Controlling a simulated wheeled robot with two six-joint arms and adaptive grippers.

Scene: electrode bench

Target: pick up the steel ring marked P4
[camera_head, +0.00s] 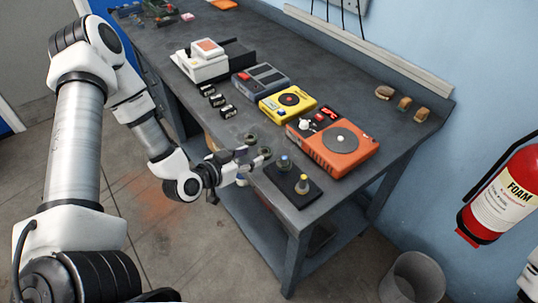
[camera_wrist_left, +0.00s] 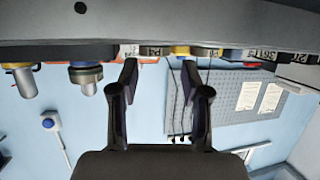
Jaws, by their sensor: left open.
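Two small dark ring-like pieces show at the bench's near edge in the head view: one ring (camera_head: 251,138) and, partly behind my fingers, another ring (camera_head: 265,151). My right gripper is not in view.
A dark stand (camera_head: 290,193) with upright pieces is just right of the gripper. An orange device (camera_head: 333,151), a yellow device (camera_head: 288,103) and several small black blocks (camera_head: 217,100) stand beyond on the bench (camera_head: 150,60). A bin (camera_head: 411,280) stands on the floor.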

